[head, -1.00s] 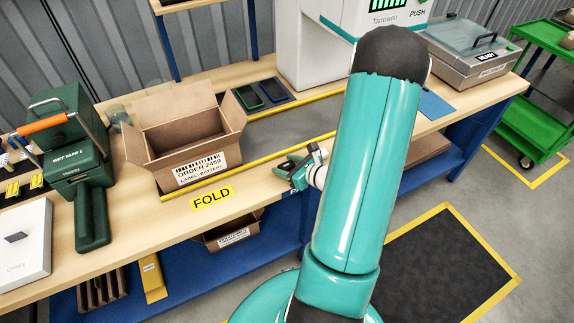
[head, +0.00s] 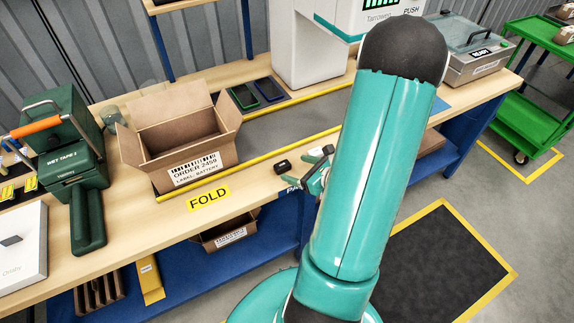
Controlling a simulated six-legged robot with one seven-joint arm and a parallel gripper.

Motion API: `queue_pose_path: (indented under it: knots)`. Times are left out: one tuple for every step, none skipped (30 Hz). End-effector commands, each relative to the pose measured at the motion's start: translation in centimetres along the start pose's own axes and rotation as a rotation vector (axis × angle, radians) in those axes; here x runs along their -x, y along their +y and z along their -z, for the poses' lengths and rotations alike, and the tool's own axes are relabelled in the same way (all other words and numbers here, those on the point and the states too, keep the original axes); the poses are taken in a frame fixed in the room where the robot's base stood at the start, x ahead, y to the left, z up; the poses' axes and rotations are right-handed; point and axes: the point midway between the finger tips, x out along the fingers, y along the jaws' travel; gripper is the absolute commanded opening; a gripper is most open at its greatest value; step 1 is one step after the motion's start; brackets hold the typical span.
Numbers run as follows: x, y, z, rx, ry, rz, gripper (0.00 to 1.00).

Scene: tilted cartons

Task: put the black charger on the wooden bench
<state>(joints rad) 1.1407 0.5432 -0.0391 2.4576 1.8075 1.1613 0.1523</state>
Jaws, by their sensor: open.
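The black charger (head: 282,166) is a small dark block. It sits on the wooden bench (head: 150,228), near the front edge and to the right of the yellow FOLD label. My gripper (head: 299,168) is just right of the charger, with its teal fingers spread apart and nothing seen between them. The charger looks clear of the fingers. My arm hides the bench behind and to the right of the gripper.
An open carton (head: 185,140) with an order label stands left of the charger. A green tape machine (head: 75,165) is farther left. A grey strip edged in yellow runs along the bench behind the charger.

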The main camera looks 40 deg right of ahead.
Motion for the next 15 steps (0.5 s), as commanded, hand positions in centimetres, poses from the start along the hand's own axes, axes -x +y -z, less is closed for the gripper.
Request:
queue_pose_path:
  knots:
    - [1.2, -0.1, 0.0, -0.001, 0.0, 0.004, 0.75]
    - [1.8, -0.1, -0.1, -0.001, -0.001, 0.004, 0.75]
    - [2.6, -0.1, 0.0, 0.0, 0.0, 0.004, 0.75]
    - [3.1, -0.1, 0.0, 0.0, 0.0, 0.004, 0.75]
    - [3.5, 0.0, 0.0, 0.0, 0.0, 0.003, 0.75]
    - [4.0, 0.0, -0.1, 0.001, -0.001, 0.002, 0.75]
    - [4.4, 0.0, 0.0, 0.0, -0.001, 0.002, 0.75]
    - [4.7, 0.0, 0.0, -0.001, -0.001, 0.002, 0.75]
    - [5.0, 0.0, 0.0, -0.001, 0.0, 0.001, 0.75]
    - [5.1, 0.0, 0.0, -0.001, 0.0, 0.0, 0.75]
    - [5.2, 0.0, 0.0, -0.002, 0.0, 0.0, 0.75]
    - [5.3, 0.1, 0.0, -0.002, 0.0, 0.0, 0.75]
    - [5.4, 0.1, 0.0, -0.002, 0.0, 0.0, 0.75]
    - [5.4, 0.1, 0.0, -0.002, 0.0, -0.001, 0.75]
    - [5.4, 0.1, 0.0, -0.001, 0.0, -0.002, 0.75]
